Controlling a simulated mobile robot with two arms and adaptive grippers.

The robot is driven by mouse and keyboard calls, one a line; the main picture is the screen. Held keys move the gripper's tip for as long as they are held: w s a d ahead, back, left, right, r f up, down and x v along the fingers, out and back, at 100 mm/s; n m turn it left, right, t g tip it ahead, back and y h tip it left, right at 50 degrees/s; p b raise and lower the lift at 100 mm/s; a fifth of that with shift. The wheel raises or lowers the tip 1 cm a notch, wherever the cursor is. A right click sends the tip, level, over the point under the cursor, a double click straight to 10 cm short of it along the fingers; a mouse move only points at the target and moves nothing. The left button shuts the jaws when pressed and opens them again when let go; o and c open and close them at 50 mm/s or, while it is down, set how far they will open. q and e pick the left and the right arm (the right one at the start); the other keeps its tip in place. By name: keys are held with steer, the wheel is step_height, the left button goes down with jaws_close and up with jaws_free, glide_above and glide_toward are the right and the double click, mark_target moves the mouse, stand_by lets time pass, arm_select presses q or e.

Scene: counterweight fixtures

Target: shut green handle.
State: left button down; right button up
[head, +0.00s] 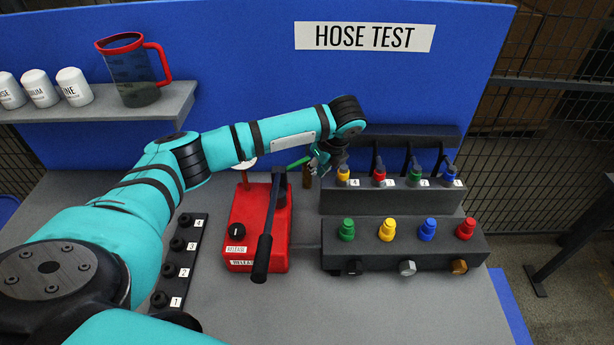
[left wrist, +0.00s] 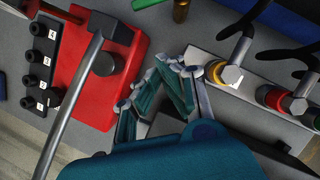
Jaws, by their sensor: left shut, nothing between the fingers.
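The green handle (head: 299,162) is a short bar behind the red pump, slanting up to the right toward my left gripper. Part of it shows at the top edge of the left wrist view (left wrist: 146,3). My left gripper (head: 320,163) is shut and empty, close to the handle's right end in the head view; I cannot tell there whether they touch. In the left wrist view the fingertips (left wrist: 168,62) meet between the red pump and the yellow-ringed fitting, apart from the handle. My right gripper is not in view.
The red pump (head: 245,222) with its dark lever stands left of the handle. A brass fitting (head: 307,177) is beside it. Hose fittings with coloured rings sit on a rack (head: 352,202) at right, above a block of coloured plugs (head: 334,259). A shelf (head: 180,98) holds a jug.

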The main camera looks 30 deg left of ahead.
mark_target(297, 164)
arm_select(q)
steer(key=w+a+f+p, duration=0.3)
steer(key=a+f, duration=0.4)
steer(key=f, duration=0.1)
steer(key=shift+a+p, duration=0.2)
steer(key=shift+p, duration=0.15)
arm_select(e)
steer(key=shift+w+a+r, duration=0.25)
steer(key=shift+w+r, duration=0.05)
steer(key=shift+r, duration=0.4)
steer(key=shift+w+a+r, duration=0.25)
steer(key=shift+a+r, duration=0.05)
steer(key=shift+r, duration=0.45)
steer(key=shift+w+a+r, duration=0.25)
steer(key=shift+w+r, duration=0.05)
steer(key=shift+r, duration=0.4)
